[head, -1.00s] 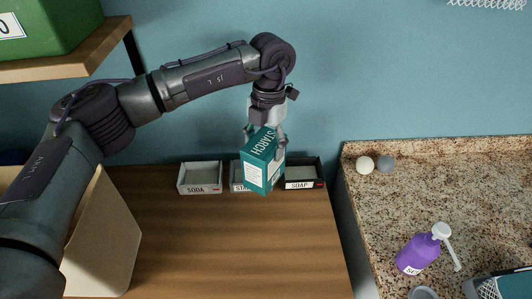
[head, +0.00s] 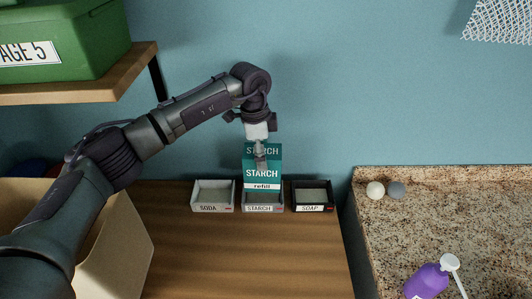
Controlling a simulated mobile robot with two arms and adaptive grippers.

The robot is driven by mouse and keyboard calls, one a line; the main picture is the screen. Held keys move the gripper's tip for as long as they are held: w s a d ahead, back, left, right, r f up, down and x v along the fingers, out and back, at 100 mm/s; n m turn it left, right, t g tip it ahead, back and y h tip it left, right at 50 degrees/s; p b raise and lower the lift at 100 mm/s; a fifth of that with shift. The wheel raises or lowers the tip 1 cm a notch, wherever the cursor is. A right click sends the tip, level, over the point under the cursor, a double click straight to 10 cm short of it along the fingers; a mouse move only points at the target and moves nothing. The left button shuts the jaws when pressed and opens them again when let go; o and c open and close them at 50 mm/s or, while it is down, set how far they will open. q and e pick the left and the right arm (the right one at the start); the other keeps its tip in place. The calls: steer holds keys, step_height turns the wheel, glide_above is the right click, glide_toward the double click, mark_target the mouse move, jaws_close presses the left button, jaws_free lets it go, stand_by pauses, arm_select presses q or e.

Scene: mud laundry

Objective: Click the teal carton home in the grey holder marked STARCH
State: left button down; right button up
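The teal carton (head: 262,176), printed STARCH and refill, is upright with its front facing me. My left gripper (head: 260,158) comes down from above and is shut on its upper part. The grey holder marked STARCH (head: 263,208) stands on the wooden surface, in the middle of a row of three. The carton's lower edge covers the back of this holder, and some of the tray's inside shows in front of it. I cannot tell whether the carton's bottom is in the holder or just above it. My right gripper is not in view.
The wooden top (head: 240,255) in front is clear. A beige bin (head: 120,240) and a shelf (head: 90,90) with a green box (head: 60,40) are left.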

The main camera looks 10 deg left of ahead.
arm_select(q)
steer(key=shift+f+n, duration=0.1)
steer(key=shift+n, duration=0.2)
steer(key=shift+f+b, duration=1.15)
steer(key=shift+f, duration=0.4)
steer(key=shift+f+b, duration=0.5)
steer(key=shift+f, duration=0.5)
steer(key=shift+f+b, duration=0.45)
steer(key=shift+f, duration=0.45)
steer(key=shift+c, duration=0.4)
jaws_free()
